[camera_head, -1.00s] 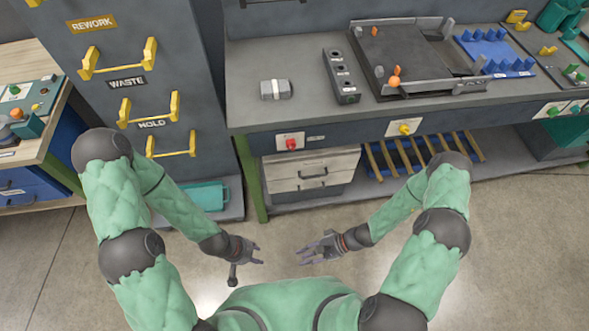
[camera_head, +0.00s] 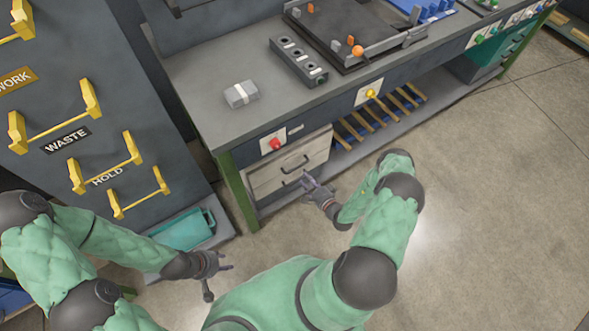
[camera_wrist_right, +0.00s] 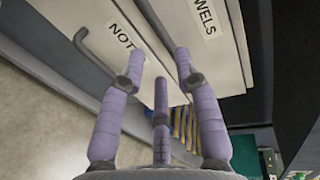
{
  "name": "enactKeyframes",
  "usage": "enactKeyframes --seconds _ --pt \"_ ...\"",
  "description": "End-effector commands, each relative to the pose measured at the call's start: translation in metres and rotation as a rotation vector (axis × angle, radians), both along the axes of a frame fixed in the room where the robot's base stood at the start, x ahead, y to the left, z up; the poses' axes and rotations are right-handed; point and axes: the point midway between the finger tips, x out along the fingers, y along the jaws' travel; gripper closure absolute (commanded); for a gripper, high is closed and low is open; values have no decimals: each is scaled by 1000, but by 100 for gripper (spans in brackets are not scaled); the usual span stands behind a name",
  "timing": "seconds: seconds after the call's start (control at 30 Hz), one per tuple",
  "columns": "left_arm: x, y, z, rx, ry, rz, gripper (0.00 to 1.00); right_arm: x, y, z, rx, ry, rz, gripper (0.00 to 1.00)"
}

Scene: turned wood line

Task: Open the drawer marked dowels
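A pale two-drawer unit sits under the bench. In the right wrist view, the upper drawer (camera_wrist_right: 222,62) has a label (camera_wrist_right: 207,16) of which only "WELS" shows. The lower drawer (camera_wrist_right: 118,15) has a label beginning "NOT" and a grey bar handle (camera_wrist_right: 95,52). The upper drawer front (camera_head: 268,178) also shows in the head view, and both drawers look closed. My right gripper (camera_head: 311,182) is open and empty in front of the unit, its fingers spread; contact with it cannot be told. My left gripper (camera_head: 220,262) is empty with fingers apart, away from the drawers.
The bench (camera_head: 200,75) above holds a grey block (camera_head: 241,95) and a black rack (camera_head: 299,62). A red button (camera_head: 275,143) is on its front. A dark cabinet (camera_head: 130,95) with yellow handles stands left, a teal bin (camera_head: 182,230) low beside it. Floor to the right is clear.

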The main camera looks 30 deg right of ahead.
Motion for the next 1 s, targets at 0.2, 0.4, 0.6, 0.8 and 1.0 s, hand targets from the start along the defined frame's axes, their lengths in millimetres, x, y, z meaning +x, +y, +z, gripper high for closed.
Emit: enactKeyframes --seconds 0.2,0.4,0.6,0.8,1.0 --pt "0 0 -16 0 0 0 60 40 5 -10 -1 -1 6 68" --pt "0 0 -25 0 0 0 60 68 6 -15 0 -1 5 68" --pt "0 0 -28 0 -1 1 60 80 7 -16 2 0 4 68" --pt "0 0 -28 0 -1 0 60 82 7 -16 3 0 3 68" --pt "0 0 -28 0 -1 0 60 81 7 -16 3 0 3 96"
